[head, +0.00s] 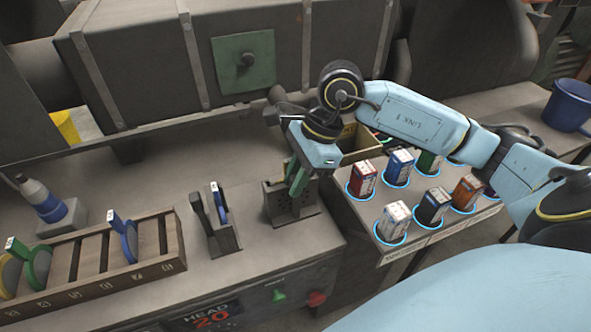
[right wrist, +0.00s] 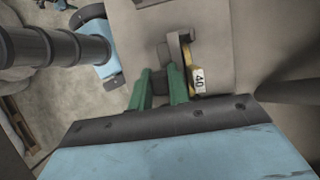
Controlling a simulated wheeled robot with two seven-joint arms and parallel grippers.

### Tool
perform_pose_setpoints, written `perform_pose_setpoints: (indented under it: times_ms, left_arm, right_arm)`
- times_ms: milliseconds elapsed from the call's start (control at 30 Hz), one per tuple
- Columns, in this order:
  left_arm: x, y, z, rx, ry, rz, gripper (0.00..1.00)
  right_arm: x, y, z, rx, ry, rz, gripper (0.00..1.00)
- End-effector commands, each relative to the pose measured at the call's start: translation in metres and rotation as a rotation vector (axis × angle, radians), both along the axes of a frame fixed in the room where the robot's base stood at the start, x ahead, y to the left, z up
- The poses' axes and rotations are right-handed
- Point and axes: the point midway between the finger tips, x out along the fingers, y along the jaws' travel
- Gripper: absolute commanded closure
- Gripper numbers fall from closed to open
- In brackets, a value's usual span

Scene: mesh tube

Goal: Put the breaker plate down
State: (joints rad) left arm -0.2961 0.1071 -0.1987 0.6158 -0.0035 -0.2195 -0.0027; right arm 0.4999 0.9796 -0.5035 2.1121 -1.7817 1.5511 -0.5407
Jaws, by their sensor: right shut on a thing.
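My right gripper (head: 297,184) points down at a dark stand with small holes (head: 287,212) on the bench, close against it. Its green fingers show in the right wrist view (right wrist: 162,88), shut on a dark piece between them that I take for the breaker plate; it is mostly hidden. Just beyond the fingers is a yellow-rimmed disc with a white tag reading 40 (right wrist: 198,79). I cannot tell whether the plate touches the stand. My left gripper is not in view.
A second dark stand (head: 223,240) holds a blue tagged disc. A slotted wooden rack (head: 165,268) holds yellow, green and blue discs at the left. A grey-and-blue bottle (head: 42,203) stands behind it. A tray with several boxed items (head: 440,240) is at the right. The large machine (head: 250,20) rises behind.

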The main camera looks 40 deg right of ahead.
Motion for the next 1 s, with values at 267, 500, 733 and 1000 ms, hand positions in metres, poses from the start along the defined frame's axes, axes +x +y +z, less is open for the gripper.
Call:
perform_pose_setpoints:
  times_ms: [267,500,733,1000]
  left_arm:
    - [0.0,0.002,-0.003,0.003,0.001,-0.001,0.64]
    - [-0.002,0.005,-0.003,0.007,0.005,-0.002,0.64]
    - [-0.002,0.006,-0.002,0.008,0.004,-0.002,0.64]
    - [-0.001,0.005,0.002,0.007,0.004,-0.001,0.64]
  right_arm:
    - [0.001,0.0,0.0,0.002,-0.007,0.0,1.0]
    - [0.0,0.0,-0.001,0.001,0.0,0.0,0.6]
    - [0.0,0.0,-0.001,0.001,0.0,0.0,0.6]
    - [-0.002,-0.011,0.028,-0.002,-0.005,-0.002,0.6]
